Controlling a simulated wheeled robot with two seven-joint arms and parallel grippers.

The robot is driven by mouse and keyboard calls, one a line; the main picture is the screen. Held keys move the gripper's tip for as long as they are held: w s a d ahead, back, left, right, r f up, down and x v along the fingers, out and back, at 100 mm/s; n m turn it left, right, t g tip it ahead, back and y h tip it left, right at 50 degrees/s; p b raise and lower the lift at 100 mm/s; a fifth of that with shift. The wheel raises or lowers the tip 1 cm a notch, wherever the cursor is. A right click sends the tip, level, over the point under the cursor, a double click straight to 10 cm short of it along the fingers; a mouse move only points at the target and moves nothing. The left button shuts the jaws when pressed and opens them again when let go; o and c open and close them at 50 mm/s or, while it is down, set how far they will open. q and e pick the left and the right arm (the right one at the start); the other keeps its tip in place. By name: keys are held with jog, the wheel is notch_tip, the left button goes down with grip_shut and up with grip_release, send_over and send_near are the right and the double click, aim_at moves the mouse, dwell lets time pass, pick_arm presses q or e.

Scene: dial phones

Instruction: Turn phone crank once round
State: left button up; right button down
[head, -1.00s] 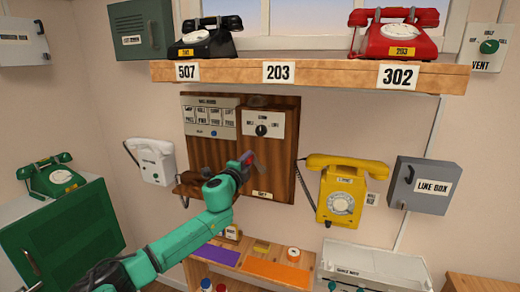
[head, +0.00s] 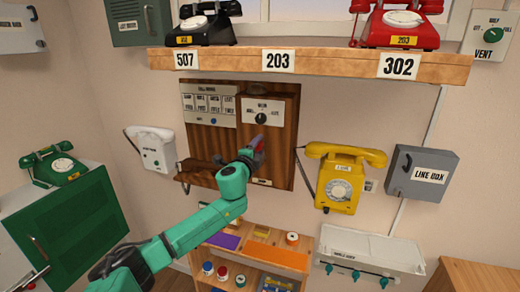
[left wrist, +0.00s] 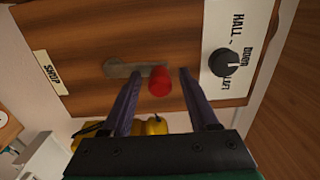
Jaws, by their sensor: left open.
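The wooden wall phone (head: 284,150) hangs below the shelf, with a label panel and a round selector knob (head: 261,118). In the left wrist view its crank is a short metal arm (left wrist: 124,68) ending in a red knob (left wrist: 160,84). My left gripper (head: 257,150) is in front of the lower right of the board and largely hides the crank in the head view. In the left wrist view the open left gripper (left wrist: 159,74) has one finger on each side of the red knob, with gaps visible. My right gripper is not in view.
A yellow dial phone (head: 342,182) and a grey line box (head: 421,173) hang to the right. A white phone (head: 154,150) hangs to the left. A shelf (head: 330,62) with black and red phones runs above. A low wooden cubby (head: 275,256) stands below.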

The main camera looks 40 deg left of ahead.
pick_arm(q)
jog(key=shift+s, duration=0.1)
jog(key=shift+s+d+f, duration=0.1)
jog(key=shift+s, duration=0.15)
jog(key=shift+v, duration=3.2)
jog(key=shift+w, duration=0.1)
